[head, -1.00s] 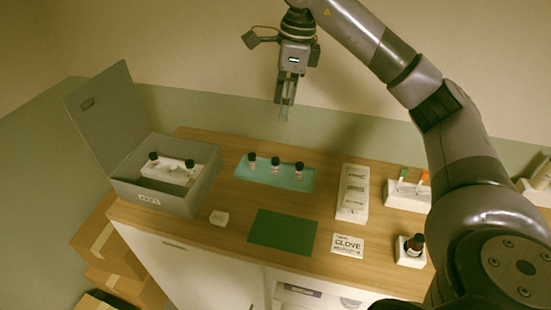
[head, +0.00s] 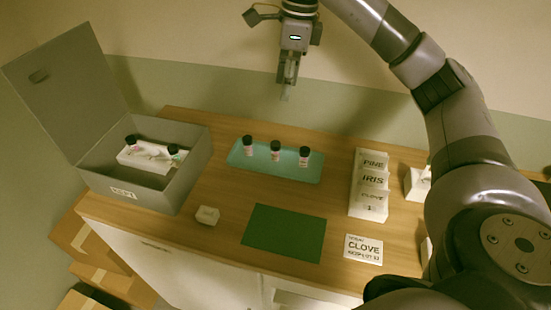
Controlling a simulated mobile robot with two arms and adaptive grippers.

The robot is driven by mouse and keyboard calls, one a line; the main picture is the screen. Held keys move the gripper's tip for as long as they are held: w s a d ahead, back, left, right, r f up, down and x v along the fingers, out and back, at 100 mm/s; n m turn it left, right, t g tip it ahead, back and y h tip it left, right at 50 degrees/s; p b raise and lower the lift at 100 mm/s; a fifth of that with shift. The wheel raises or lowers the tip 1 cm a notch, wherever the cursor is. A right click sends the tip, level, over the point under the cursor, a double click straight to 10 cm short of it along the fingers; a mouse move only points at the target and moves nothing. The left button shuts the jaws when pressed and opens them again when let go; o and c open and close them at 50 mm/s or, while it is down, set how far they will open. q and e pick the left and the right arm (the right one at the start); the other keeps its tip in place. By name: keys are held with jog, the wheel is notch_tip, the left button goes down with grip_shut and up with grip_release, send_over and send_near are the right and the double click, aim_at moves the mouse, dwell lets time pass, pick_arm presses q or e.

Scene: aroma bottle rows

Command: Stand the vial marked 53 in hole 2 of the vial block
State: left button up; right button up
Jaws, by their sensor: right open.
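Three small vials with black caps stand in a row on a teal tray (head: 240,168): a left vial (head: 248,146), a middle vial (head: 275,151) and a right vial (head: 304,156). Their markings are too small to read, so I cannot tell which is 53. A white block (head: 135,162) inside the open grey box holds two dark-capped vials, one at its left (head: 131,143) and one at its right (head: 173,150); hole numbers are not legible. My right gripper (head: 287,92) is open and empty, high above and behind the teal tray. My left gripper is out of view.
The grey box (head: 140,198) has its lid raised at the left. A stepped PINE, IRIS, CLOVE stand (head: 368,208) is at right. My arm hides the far right.

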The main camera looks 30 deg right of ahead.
aim_at(276, 143)
jog(key=f, duration=0.4)
jog(key=f+p, duration=0.1)
jog(key=f, duration=0.4)
jog(key=w+a+f, duration=0.1)
jog(key=f, duration=0.3)
jog(key=shift+f+p, duration=0.2)
jog(key=shift+p, duration=0.1)
jog(key=f+p, duration=0.1)
jog(key=f, duration=0.1)
jog(key=f+p, duration=0.1)
jog(key=f, duration=0.1)
jog(key=shift+w+a, duration=0.1)
jog(key=shift+a, duration=0.3)
jog(key=shift+f, duration=0.65)
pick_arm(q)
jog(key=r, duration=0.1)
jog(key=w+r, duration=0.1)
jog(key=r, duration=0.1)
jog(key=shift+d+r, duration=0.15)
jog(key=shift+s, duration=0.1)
pick_arm(e)
jog(key=shift+c, duration=0.5)
jog(key=c, duration=0.9)
jog(key=shift+o, duration=0.2)
jog(key=shift+w+r, duration=0.1)
jog(key=shift+r, duration=0.05)
